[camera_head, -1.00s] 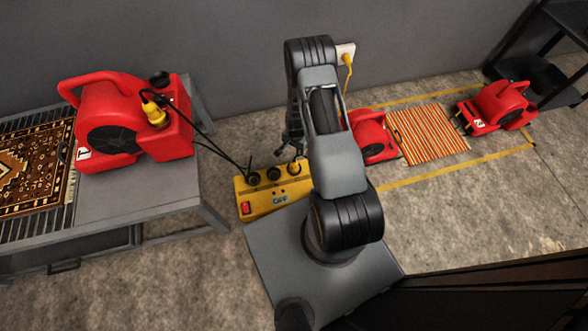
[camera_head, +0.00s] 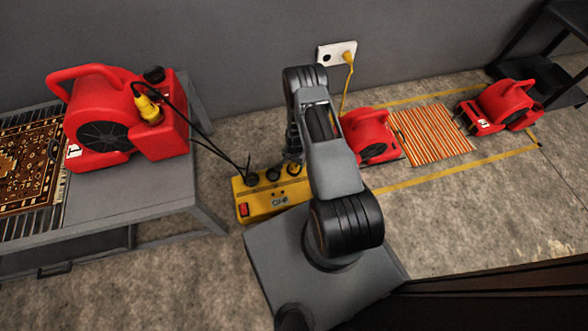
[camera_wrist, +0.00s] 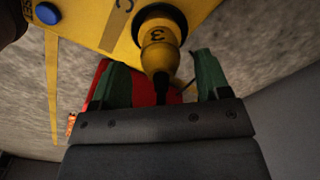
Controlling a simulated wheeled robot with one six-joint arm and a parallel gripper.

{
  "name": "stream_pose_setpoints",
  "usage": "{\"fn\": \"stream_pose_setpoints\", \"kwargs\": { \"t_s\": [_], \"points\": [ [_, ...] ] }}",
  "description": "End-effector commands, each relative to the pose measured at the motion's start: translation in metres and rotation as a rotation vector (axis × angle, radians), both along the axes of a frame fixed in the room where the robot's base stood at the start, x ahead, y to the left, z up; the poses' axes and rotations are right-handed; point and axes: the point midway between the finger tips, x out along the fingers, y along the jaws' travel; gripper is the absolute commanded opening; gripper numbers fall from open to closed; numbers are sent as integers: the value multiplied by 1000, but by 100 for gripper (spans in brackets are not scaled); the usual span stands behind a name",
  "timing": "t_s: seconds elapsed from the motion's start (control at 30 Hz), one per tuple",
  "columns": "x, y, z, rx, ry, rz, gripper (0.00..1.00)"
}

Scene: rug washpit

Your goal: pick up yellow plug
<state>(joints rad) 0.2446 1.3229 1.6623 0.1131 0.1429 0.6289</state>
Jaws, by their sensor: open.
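A yellow plug (camera_wrist: 160,48) marked 3 sits upright in a round black socket of the yellow power box (camera_head: 262,205). In the wrist view my gripper (camera_wrist: 158,80) is open, its two green fingers spread on either side of the plug's cable end. The fingers look apart from the plug. In the head view my gripper (camera_head: 291,143) is over the box's right end, partly hidden by my arm. Another yellow plug (camera_head: 148,109) hangs on the red blower (camera_head: 102,128) marked 1 on the table.
Black cables run from the table (camera_head: 135,195) to the box's left sockets. A wall outlet (camera_head: 337,53) holds a yellow plug and cord. A second red blower (camera_head: 368,138), a striped rug (camera_head: 432,134) and a third blower (camera_head: 500,107) stand right. Floor in front is clear.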

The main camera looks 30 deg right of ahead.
Motion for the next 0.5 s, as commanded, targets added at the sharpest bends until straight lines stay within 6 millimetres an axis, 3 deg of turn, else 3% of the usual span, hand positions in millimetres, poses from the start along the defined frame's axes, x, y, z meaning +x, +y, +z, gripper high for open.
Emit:
{"fn": "stream_pose_setpoints", "kwargs": {
  "t_s": [0.03,0.2,0.47,0.5],
  "points": [
    [0,1,-13,0,1,1,70],
    [0,2,-32,0,0,1,70],
    [0,2,-33,1,-1,0,70],
    [0,2,-33,1,-1,0,66]
  ]
}}
